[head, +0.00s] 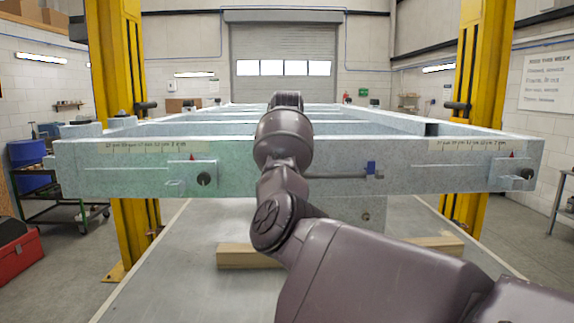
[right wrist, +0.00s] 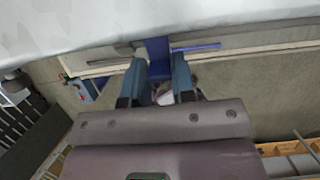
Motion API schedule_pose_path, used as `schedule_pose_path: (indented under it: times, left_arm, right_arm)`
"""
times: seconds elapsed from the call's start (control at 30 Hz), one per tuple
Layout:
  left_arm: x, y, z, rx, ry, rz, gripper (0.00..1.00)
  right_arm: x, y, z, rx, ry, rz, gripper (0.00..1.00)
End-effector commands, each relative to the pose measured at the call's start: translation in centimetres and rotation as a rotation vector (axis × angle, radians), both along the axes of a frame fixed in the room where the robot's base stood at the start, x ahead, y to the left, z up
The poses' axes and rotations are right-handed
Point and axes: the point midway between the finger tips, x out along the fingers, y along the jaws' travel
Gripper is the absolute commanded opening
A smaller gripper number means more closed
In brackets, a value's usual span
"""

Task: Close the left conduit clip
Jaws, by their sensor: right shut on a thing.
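A blue clip (right wrist: 157,47) shows in the right wrist view against the grey rod (right wrist: 108,51), with a blue strip (right wrist: 196,48) to its right. My right gripper (right wrist: 158,62) has one finger on each side of this clip's lower part and is shut on it. In the head view my right arm covers this clip and the gripper. Another blue clip (head: 371,167) stands on the front beam right of my arm, with a thin conduit (head: 335,176) reaching it from the left. I cannot tell whether the gripped clip is fully closed. My left gripper is not in view.
The pale galvanised trailer frame (head: 120,182) spans between two yellow posts (head: 487,100). Black knobs (head: 204,179) sit near both ends of its front beam. A wooden block (head: 236,256) lies below. A red toolbox (head: 30,262) is at far left.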

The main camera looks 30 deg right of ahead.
Motion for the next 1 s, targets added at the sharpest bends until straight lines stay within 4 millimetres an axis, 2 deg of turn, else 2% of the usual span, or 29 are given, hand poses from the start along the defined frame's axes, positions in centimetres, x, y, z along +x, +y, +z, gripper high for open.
schedule_pose_path:
  times: [0.4,1.0]
  left_arm:
    - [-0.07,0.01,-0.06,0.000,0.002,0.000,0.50]
    - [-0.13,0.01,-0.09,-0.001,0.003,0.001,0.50]
  right_arm:
    - [0.50,-0.21,0.06,0.072,0.115,0.002,0.01]
    - [0.62,-0.39,0.01,0.094,0.152,-0.002,0.01]
